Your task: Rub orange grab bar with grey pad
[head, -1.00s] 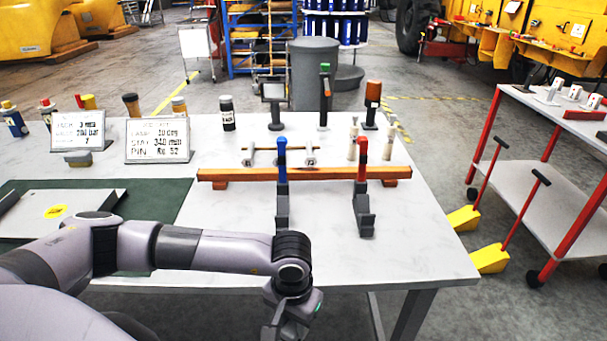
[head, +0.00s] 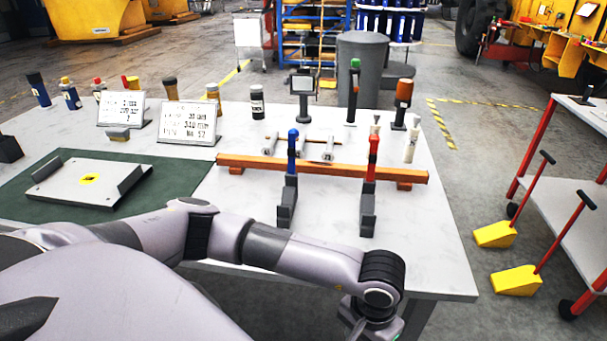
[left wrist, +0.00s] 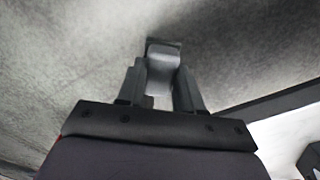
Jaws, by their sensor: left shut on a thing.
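My left gripper (left wrist: 160,82) is shut on a grey pad (left wrist: 163,58), seen between the two dark fingers in the left wrist view. In the head view, my left wrist hangs low beyond the table's front edge; the fingers and pad are cut off there. A long orange-brown bar (head: 260,163), the only thing here that looks like the orange grab bar, lies across the white table on low feet. The left gripper is in front of and below it, clearly apart. My right gripper is not in view.
Two upright tools, blue-handled (head: 291,150) and red-handled (head: 372,150), stand before the bar. A grey tray (head: 70,190) lies on a green mat (head: 190,175). Signs and bottles stand behind. Yellow chocks (head: 516,281) and a red-legged trolley (head: 530,150) are at right.

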